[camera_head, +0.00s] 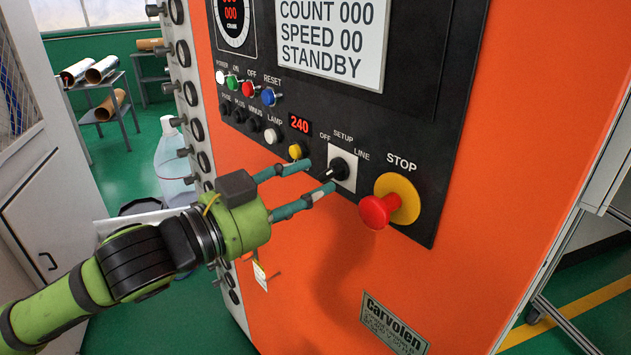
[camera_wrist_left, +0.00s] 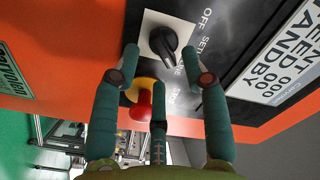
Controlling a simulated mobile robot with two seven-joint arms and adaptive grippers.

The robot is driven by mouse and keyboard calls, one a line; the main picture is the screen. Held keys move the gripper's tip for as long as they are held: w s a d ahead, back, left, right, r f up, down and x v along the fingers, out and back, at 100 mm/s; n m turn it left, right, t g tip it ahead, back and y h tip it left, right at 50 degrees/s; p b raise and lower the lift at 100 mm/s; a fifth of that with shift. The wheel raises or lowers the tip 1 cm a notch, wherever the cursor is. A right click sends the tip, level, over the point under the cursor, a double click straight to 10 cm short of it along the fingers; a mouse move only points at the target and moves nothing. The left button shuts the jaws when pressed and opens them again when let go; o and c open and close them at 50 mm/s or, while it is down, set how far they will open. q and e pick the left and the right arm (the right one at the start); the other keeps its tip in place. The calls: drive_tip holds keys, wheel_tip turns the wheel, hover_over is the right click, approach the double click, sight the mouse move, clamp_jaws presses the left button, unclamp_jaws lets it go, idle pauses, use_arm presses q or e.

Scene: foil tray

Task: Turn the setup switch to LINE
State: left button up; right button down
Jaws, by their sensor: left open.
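The setup switch (camera_head: 341,166) is a black knob on a white square plate, on the dark panel of an orange machine. The labels OFF, SETUP and LINE run around its upper side. I cannot tell which label the knob marks. In the wrist view the knob (camera_wrist_left: 162,42) lies just beyond and between the fingertips. My left gripper (camera_head: 319,176) comes from the left, its teal fingers open and empty, close in front of the switch. In the wrist view three fingers of the gripper (camera_wrist_left: 160,62) show. Contact with the knob is not clear. My right gripper is out of view.
A red STOP button (camera_head: 377,210) on a yellow base sits just right of the switch. A yellow button (camera_head: 296,151) is close to the upper finger. Rows of small buttons and a display (camera_head: 333,38) are above. A paper tag (camera_head: 260,275) hangs below the gripper.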

use_arm(q)
drive_tip(key=v, duration=0.5)
drive_tip(key=shift+s+a, duration=0.1)
drive_tip(key=shift+a, duration=0.05)
